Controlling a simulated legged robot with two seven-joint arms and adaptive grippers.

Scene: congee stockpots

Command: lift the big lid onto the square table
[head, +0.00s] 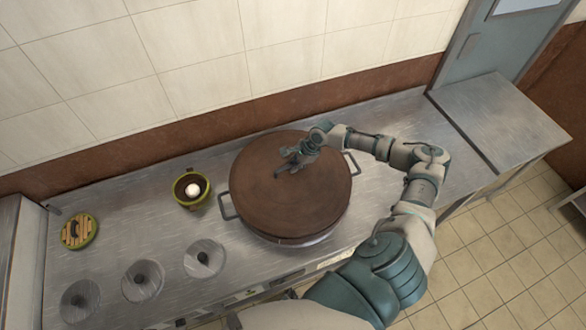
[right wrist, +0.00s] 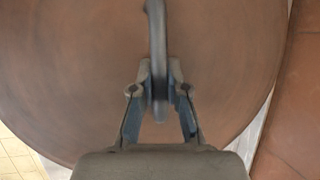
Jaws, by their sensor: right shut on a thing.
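The big lid (head: 270,198) is a wide round brown disc. In the head view it lies over the large stockpot (head: 305,240), whose side handles stick out left and right. My right gripper (head: 291,160) is over the lid's upper middle. In the right wrist view the gripper (right wrist: 159,95) is shut on the lid's dark bar handle (right wrist: 156,35), with the brown lid (right wrist: 75,70) filling most of the picture. The square table (head: 497,118) is a bare steel top at the right, beyond the counter. My left gripper is not in view.
The steel counter (head: 140,195) runs along the tiled wall. A small green pot (head: 181,201) with a white thing inside stands left of the stockpot, and a green-rimmed slatted round lid (head: 79,231) lies further left. Several round counter fittings (head: 204,259) sit in front.

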